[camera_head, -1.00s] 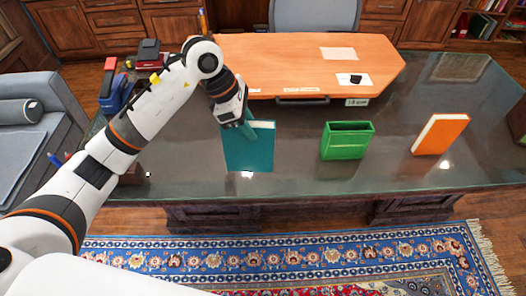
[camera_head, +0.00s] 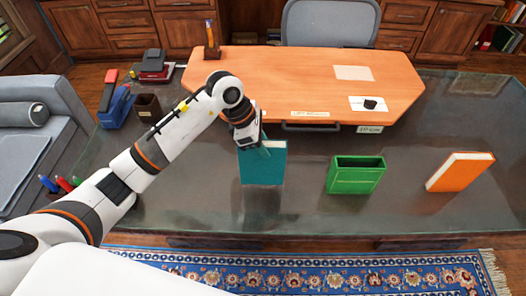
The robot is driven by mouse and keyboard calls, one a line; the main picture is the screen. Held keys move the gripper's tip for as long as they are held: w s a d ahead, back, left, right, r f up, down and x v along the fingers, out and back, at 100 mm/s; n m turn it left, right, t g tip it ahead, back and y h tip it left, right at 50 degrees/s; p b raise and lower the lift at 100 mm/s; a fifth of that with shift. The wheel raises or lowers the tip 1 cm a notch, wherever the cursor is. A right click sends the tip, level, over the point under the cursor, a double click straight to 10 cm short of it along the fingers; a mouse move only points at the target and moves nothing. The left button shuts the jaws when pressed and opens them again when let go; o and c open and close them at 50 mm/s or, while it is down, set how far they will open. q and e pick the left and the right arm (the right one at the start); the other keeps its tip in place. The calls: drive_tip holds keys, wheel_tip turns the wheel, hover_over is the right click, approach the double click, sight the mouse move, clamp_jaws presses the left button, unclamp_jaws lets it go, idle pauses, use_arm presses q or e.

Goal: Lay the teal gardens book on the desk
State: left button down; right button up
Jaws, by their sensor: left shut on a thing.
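The teal book (camera_head: 263,168) is upright over the dark glass-topped desk (camera_head: 210,205), left of the green holder, with its cover facing me. I cannot read its title. My left gripper (camera_head: 262,146) is shut on the book's top edge, reaching in from the upper left. Whether the book's bottom edge touches the desk I cannot tell. My right gripper is not in view.
A green open-topped holder (camera_head: 356,176) and an orange book (camera_head: 460,172) stand to the right. An orange-brown board (camera_head: 300,75) covers the desk's far part. Staplers, a small brown cup (camera_head: 148,106) and pens are at the left. The desk's near left surface is clear.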

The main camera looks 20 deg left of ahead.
use_arm(q)
wheel_tip(320, 180, down, 3)
drive_tip(key=shift+f+p, duration=0.15)
drive_tip(key=shift+p, duration=0.15)
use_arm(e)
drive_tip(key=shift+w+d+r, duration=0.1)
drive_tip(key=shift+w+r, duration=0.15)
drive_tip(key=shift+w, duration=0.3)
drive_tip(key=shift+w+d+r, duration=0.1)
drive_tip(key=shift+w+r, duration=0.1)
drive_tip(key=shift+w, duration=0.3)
use_arm(q)
drive_tip(key=shift+f, duration=0.2)
drive_tip(key=c, duration=1.2)
unclamp_jaws()
drive_tip(key=shift+o, duration=0.2)
drive_tip(key=shift+r, duration=0.1)
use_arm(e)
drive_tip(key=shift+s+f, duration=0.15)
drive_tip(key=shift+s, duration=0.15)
use_arm(q)
drive_tip(key=b+v, duration=0.2)
drive_tip(key=v, duration=1)
drive_tip(key=shift+r, duration=0.1)
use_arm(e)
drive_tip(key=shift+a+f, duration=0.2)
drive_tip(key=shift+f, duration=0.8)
